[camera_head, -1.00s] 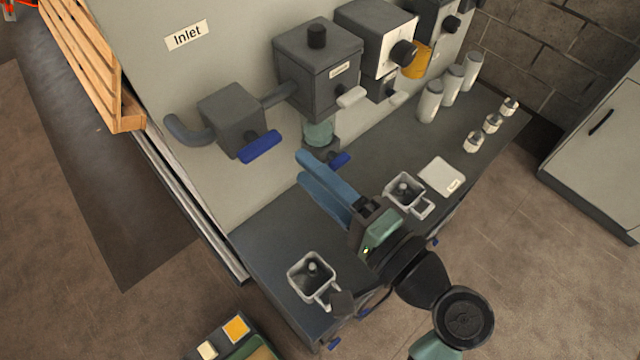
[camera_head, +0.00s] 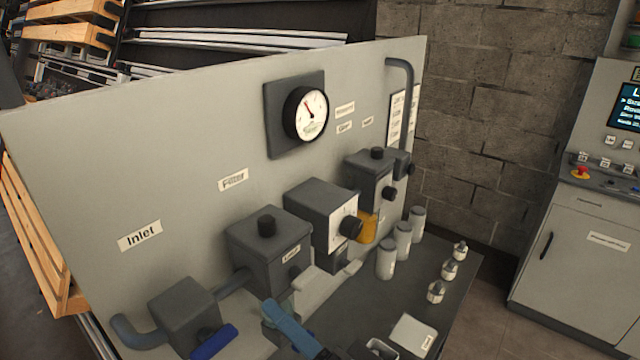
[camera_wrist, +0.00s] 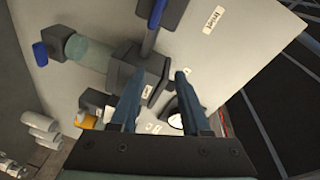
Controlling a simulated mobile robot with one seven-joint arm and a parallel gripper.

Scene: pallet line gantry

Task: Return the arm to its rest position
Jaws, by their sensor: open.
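My gripper (camera_head: 274,314) shows at the bottom of the head view, with blue fingers in front of the panel units. The rest of my arm is below the frame there. In the wrist view both fingers of my gripper (camera_wrist: 160,75) show, apart with nothing between them. They point toward the pale panel (camera_wrist: 240,55) and its dark units. In the head view, the filter unit (camera_head: 270,250) is above and behind the fingers. I cannot tell how much space separates them.
A blue-handled inlet valve (camera_head: 185,312) is left of my gripper. A gauge (camera_head: 308,112) is above. A control cabinet (camera_head: 575,250) stands right.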

